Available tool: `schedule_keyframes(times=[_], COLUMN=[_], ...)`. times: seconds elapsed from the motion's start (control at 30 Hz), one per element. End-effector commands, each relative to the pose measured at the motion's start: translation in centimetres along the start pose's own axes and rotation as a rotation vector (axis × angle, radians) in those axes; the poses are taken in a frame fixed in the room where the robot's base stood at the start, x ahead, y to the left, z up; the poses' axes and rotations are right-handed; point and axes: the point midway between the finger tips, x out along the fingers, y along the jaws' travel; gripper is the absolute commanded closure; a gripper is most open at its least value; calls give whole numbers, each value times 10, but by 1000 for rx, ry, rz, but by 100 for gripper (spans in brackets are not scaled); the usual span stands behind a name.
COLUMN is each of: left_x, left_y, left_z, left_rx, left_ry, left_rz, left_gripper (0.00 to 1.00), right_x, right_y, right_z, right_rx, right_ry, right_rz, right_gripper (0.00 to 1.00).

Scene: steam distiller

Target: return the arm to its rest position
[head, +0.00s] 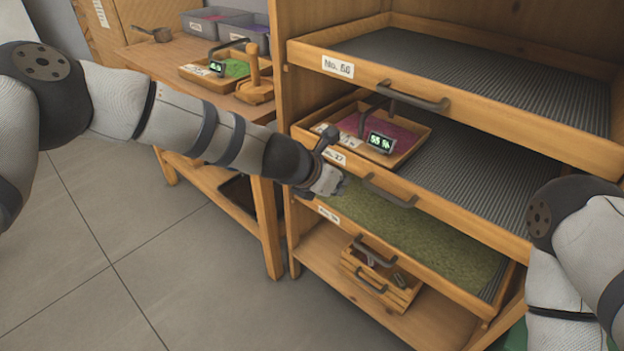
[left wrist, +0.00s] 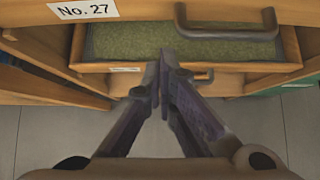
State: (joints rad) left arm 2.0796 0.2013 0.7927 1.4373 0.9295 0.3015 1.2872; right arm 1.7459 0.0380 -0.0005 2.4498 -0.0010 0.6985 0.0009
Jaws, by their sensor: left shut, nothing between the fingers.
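My left arm (head: 205,130) reaches in from the left, and its gripper (head: 330,180) is at the front of the drawer rack, by the middle drawer's label. In the left wrist view the left gripper's fingers (left wrist: 166,62) meet at their tips with nothing between them. They point toward the rack, below the drawer labelled No. 27 (left wrist: 140,12) and in front of the lower drawer of green material (left wrist: 180,48). My right arm (head: 580,255) shows at the right edge; its gripper is out of view.
The rack has an upper drawer (head: 440,97) labelled No. 56, and a tray with purple material and a display (head: 382,142) in the middle drawer. A small crate (head: 378,278) sits on the bottom shelf. A wooden table (head: 180,55) stands left. Grey floor (head: 130,260) is clear.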

Motion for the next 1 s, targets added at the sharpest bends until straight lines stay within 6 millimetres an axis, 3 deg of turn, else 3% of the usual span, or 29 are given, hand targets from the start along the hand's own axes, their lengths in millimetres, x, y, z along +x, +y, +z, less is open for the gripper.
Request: schedule_keyframes(times=[0.03,0.2,0.37,0.5,0.57,0.67,0.77,0.8,0.87,0.9,1.0], left_x=[-26,-65,-80,-80,-77,-66,-67,-72,-87,-102,-149], left_y=[3,1,1,0,-4,-21,-45,-54,-66,-75,-93], left_z=[15,12,8,4,-10,-71,-168,-207,-264,-301,-384], left_rx=[6,6,5,8,51,271,640,797,1033,1189,1566], left_ry=[-21,-18,-11,-4,19,123,269,321,385,418,453], left_rz=[10,8,6,4,1,-25,-111,-163,-262,-342,-584], left_gripper=[100,100,100,100,100,100,100,100,100,100,100], right_x=[-13,-26,-30,-29,-29,-29,-29,-29,-29,-29,-29], right_y=[0,-1,-1,-1,-1,-1,-1,-1,-1,-1,-1], right_z=[-8,-16,-18,-17,-17,-17,-17,-17,-17,-17,-17], right_rx=[0,1,1,1,1,1,1,1,1,1,1], right_ry=[40,79,88,87,86,85,85,85,85,85,85], right_rz=[-1,-3,-4,-4,-3,-3,-4,-4,-4,-3,-4], right_gripper=[60,60,60,60,60,60,60,60,60,60,60])
